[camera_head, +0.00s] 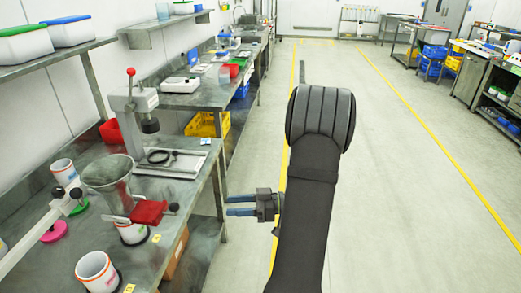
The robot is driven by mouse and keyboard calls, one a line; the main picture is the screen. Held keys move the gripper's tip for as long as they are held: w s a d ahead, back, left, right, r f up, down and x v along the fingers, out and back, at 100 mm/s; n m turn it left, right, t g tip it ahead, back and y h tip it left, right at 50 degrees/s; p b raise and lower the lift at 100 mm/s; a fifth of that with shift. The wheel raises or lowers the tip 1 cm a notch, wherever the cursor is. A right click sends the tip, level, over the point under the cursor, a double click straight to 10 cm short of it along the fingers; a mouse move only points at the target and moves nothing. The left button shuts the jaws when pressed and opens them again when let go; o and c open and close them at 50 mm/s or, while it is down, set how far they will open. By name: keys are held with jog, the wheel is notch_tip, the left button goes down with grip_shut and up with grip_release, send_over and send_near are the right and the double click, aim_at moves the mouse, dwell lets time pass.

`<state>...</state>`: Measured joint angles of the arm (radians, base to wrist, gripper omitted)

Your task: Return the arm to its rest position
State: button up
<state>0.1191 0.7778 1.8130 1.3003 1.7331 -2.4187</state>
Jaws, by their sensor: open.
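My arm (318,170) rises from the bottom of the view, dark grey, and stands over the aisle floor right of the bench. My gripper (234,205) sticks out to the left of the arm, with two blue-grey fingers pointing at the bench. The fingers are apart and nothing shows between them. It is just right of the bench edge, clear of the things on it. Part of my wrist is hidden behind the arm.
The near steel bench (190,215) holds a metal funnel (108,176), a red block (148,213), white cups (96,270) and a press stand (133,105). Shelves (60,63) hang above it. The floor (400,190) to the right is clear.

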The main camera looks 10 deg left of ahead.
aim_at(177, 207)
jog(key=shift+a, duration=0.1)
jog(key=s+a, duration=0.1)
jog(key=a, duration=0.4)
jog(key=s+a, duration=0.1)
jog(key=a, duration=0.5)
jog(key=s+a, duration=0.1)
jog(key=a, duration=0.4)
jog(key=shift+s+a, duration=0.2)
jog(key=shift+a, duration=0.3)
jog(key=w+d, duration=0.2)
jog(key=d, duration=0.7)
jog(key=w+d, duration=0.2)
jog(key=d, duration=0.6)
jog(key=s+a, duration=0.1)
jog(key=a, duration=0.5)
jog(key=s+a, duration=0.1)
jog(key=a, duration=0.6)
jog(key=s+a, duration=0.2)
jog(key=a, duration=0.5)
jog(key=w+d, duration=0.3)
jog(key=d, duration=1.6)
